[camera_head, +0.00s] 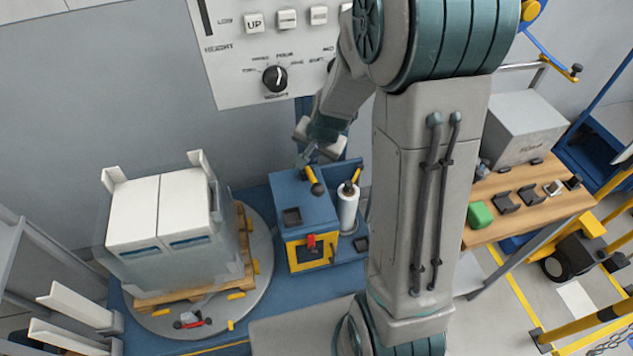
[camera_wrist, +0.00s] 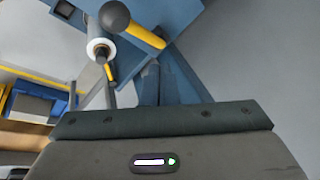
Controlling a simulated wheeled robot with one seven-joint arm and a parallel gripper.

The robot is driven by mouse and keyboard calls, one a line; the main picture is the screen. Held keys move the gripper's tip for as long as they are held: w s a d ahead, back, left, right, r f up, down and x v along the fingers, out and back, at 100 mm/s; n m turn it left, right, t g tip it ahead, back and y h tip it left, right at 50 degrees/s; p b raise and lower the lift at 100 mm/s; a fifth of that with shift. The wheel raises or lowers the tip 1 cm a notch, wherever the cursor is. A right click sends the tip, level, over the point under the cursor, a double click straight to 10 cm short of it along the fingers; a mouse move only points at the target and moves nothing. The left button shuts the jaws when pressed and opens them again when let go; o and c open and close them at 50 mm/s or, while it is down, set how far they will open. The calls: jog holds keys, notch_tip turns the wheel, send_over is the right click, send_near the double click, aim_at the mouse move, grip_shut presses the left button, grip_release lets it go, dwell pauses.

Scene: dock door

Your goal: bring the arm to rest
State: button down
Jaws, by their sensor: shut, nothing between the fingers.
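My gripper (camera_head: 306,158) is shut and empty. In the head view it hangs in front of the grey wall, just above the blue wrapper machine (camera_head: 300,200), partly hidden behind my own arm. In the wrist view its closed fingers (camera_wrist: 150,85) point at the blue machine (camera_wrist: 200,22). A lever with a yellow shaft and dark knob (camera_head: 315,181) stands close to the fingertips. The lever also shows in the wrist view (camera_wrist: 143,34). I cannot tell whether they touch.
A white film roll (camera_head: 347,207) stands beside the machine. A wrapped pallet load (camera_head: 165,215) sits on the round turntable at left. A control panel (camera_head: 265,50) is on the wall above. A wooden bench (camera_head: 525,200) with a grey box is at right.

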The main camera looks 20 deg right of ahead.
jog(key=shift+r, duration=0.1)
dwell(0.3)
jog(key=s+r+n, duration=0.4)
jog(key=s+r, duration=0.3)
jog(key=s, duration=0.3)
jog(key=s+r+n+g, duration=0.1)
jog(key=s+r+n, duration=0.3)
jog(key=s+r, duration=0.3)
jog(key=s, duration=0.4)
jog(key=shift+g+h, duration=0.3)
jog(key=shift+h, duration=0.1)
jog(key=shift+r, duration=0.1)
